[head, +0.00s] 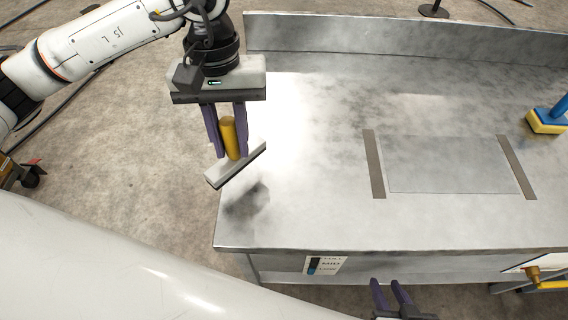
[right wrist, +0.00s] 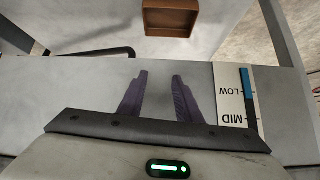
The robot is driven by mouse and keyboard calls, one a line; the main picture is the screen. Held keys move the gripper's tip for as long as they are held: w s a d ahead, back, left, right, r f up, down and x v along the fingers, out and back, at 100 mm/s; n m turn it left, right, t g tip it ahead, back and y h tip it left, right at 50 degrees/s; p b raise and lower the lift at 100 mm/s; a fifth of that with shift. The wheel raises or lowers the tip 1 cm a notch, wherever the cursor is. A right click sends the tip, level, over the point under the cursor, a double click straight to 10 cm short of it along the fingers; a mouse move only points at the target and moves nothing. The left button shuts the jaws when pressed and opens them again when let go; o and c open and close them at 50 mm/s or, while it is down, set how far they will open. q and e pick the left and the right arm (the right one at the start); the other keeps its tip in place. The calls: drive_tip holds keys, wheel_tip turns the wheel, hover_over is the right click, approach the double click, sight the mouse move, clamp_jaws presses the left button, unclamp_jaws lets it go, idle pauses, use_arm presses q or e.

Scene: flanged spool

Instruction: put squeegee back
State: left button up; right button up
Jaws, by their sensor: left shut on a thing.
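The squeegee has a yellow handle (head: 229,138) and a pale grey head with a dark lower edge (head: 236,165). My left gripper (head: 228,150) is shut on the handle, one purple finger on each side. The squeegee hangs head down and tilted in the picture, at the left end of the metal table, with a shadow below it on the table top. My right gripper (head: 390,290) is at the front of the table, low in the head view. In the right wrist view its purple fingers (right wrist: 160,95) are apart, with nothing between them.
The metal table (head: 310,190) has a raised back edge and two grey strips (head: 374,165) around a flat panel. A blue-handled yellow sponge (head: 546,122) stands at the right. A LOW/MID label (head: 325,265) is on the front. A brown open box (right wrist: 171,18) shows in the right wrist view.

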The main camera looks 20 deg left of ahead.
use_arm(q)
drive_tip(key=n, duration=0.2)
drive_tip(key=shift+w+d+r+n, duration=0.1)
drive_tip(key=shift+d+r+n, duration=0.15)
drive_tip(key=shift+d+n, duration=0.15)
drive_tip(key=w+d+r+n+t+b, duration=0.1)
drive_tip(key=w+d+r+n, duration=0.15)
drive_tip(key=n, duration=1.15)
drive_tip(key=w+d+r+n+t+b, duration=0.15)
drive_tip(key=d+n, duration=0.25)
drive_tip(key=n, duration=0.9)
drive_tip(key=shift+n, duration=0.5)
wheel_tip(320, 180, down, 10)
drive_tip(key=shift+p, duration=0.75)
use_arm(e)
drive_tip(key=shift+s+a+f, duration=0.15)
drive_tip(key=shift+s+f, duration=0.65)
drive_tip(key=shift+s, duration=0.2)
